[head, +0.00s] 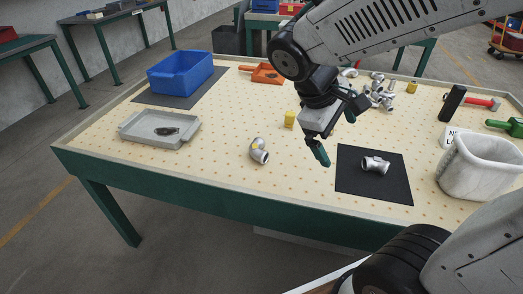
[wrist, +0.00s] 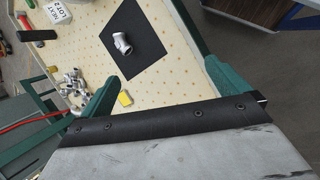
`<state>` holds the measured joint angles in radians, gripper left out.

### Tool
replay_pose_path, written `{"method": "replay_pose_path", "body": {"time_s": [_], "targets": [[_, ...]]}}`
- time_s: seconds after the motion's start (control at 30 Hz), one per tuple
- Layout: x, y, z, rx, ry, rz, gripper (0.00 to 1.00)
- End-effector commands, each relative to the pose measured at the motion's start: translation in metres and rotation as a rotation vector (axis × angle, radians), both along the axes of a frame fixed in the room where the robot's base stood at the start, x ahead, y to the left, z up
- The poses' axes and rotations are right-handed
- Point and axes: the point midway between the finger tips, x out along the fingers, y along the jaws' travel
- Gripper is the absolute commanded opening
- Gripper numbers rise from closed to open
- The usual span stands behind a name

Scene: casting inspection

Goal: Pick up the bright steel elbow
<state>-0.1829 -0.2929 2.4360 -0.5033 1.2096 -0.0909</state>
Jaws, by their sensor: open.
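A bright silver pipe fitting (head: 375,165) lies on a black mat (head: 350,183) at the table's front right; it also shows in the wrist view (wrist: 123,43). It looks like an elbow or a tee; I cannot tell which. Another silver elbow (head: 260,153) with a yellow mark lies on the bare tabletop left of the mat. My gripper (head: 338,129) is above the table, behind and left of the mat fitting. Its green fingers are wide apart and nothing is between them in the wrist view (wrist: 162,86).
Several fittings lie heaped (head: 380,97) at the back. A yellow block (head: 289,119) stands behind the marked elbow. A blue bin (head: 180,76) and grey tray (head: 145,128) are at left. A whitish tub (head: 480,168) stands right of the mat. The front left tabletop is clear.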

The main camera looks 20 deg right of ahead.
Motion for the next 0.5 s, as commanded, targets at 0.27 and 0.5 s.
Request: {"method": "replay_pose_path", "body": {"time_s": [0.27,0.5], "targets": [[0.101,0.014,-0.054,-0.351,0.237,0.474,1.0],[0.18,0.064,-0.127,-0.622,0.414,0.921,1.0]]}}
